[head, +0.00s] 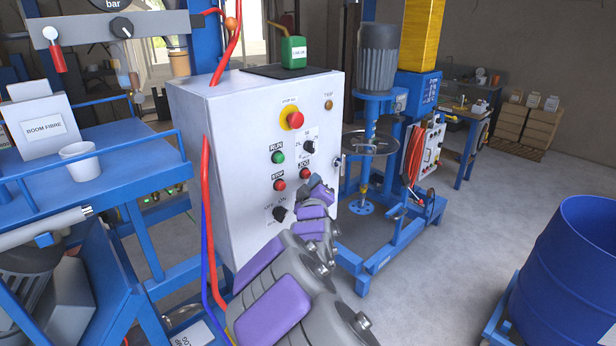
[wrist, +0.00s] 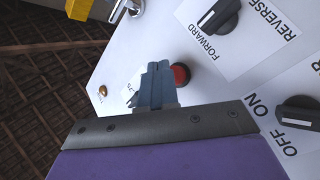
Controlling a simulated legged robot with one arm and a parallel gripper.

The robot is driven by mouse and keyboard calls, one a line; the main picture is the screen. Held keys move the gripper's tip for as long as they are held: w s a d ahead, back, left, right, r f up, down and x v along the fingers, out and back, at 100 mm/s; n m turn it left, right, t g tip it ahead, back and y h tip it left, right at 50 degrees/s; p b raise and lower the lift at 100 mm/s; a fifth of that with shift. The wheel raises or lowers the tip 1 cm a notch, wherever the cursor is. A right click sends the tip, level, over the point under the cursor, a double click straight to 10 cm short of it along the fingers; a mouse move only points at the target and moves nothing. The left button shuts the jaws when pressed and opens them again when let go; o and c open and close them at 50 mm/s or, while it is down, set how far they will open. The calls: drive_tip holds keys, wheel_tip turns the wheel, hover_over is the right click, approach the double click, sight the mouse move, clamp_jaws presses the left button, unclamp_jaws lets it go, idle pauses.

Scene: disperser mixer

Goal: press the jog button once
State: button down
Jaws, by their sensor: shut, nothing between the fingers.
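The jog button (head: 306,173) is a small red button under the JOG label, on the right part of the white control box (head: 222,165). In the wrist view the red jog button (wrist: 181,75) shows just right of the fingertips, partly covered by them. My gripper (head: 316,184) is shut and empty, its tips close to the panel by the jog button. In the wrist view my gripper (wrist: 158,68) points at the panel. I cannot tell whether the tips touch the button.
Near it are the speed knob (head: 309,147), stop button (head: 279,185), run button (head: 278,157), emergency stop (head: 295,120) and off/on switch (head: 280,213). The forward/reverse knob (wrist: 218,15) shows in the wrist view. The mixer (head: 375,140) stands right of the box.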

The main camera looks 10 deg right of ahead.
drive_tip(key=shift+w+a, duration=0.3)
drive_tip(key=shift+w, duration=0.1)
idle(0.4)
idle(0.4)
drive_tip(key=shift+s+d, duration=0.5)
drive_tip(key=shift+s, duration=0.3)
drive_tip(key=s+d, duration=0.1)
drive_tip(key=s, duration=0.1)
drive_tip(key=s+d, duration=0.2)
drive_tip(key=shift+b, duration=0.4)
idle(0.4)
